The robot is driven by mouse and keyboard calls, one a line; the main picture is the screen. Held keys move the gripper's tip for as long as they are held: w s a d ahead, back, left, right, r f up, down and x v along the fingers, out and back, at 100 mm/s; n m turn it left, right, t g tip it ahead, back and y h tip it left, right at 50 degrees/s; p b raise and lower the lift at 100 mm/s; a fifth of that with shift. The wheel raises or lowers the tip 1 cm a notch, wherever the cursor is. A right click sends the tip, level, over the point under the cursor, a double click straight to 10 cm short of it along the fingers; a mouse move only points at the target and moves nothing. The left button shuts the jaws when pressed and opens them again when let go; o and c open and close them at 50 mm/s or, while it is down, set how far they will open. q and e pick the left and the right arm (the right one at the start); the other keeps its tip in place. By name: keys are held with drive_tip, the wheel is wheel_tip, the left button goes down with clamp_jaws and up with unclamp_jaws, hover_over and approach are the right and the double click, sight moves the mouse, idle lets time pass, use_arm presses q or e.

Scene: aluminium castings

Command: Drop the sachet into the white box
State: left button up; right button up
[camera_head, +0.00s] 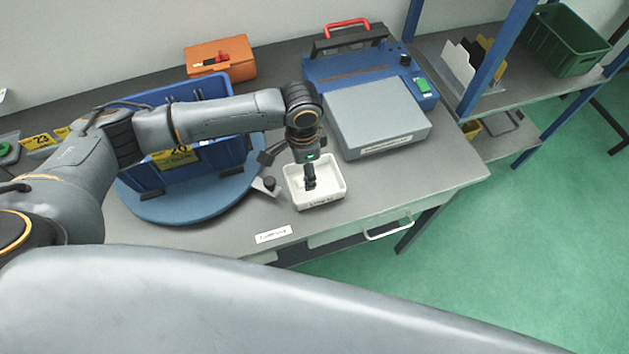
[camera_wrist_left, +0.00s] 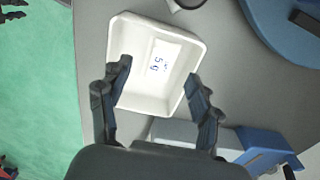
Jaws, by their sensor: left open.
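The white box (camera_head: 331,199) stands on the grey bench near its front edge; it is an open tray with a label on its front wall. It also fills the upper middle of the left wrist view (camera_wrist_left: 190,42). A small white sachet marked "5 g" (camera_wrist_left: 163,57) lies flat on the floor of the box in the left wrist view. My left gripper (camera_head: 310,181) points down over the box. In the wrist view its fingers (camera_wrist_left: 159,87) are spread wide, with nothing between them. In the head view the gripper partly hides the box's inside, and I cannot make out the sachet.
A blue bin (camera_head: 140,177) stands on a round blue turntable (camera_head: 185,208) to the left of the box. A blue and grey machine (camera_head: 378,115) stands behind right. An orange case (camera_head: 235,52) lies at the back. Bench right of the box is clear.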

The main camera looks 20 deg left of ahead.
use_arm(q)
wheel_tip(320, 180, up, 12)
use_arm(e)
drive_tip(key=shift+w+a, duration=0.1)
drive_tip(key=shift+w, duration=0.35)
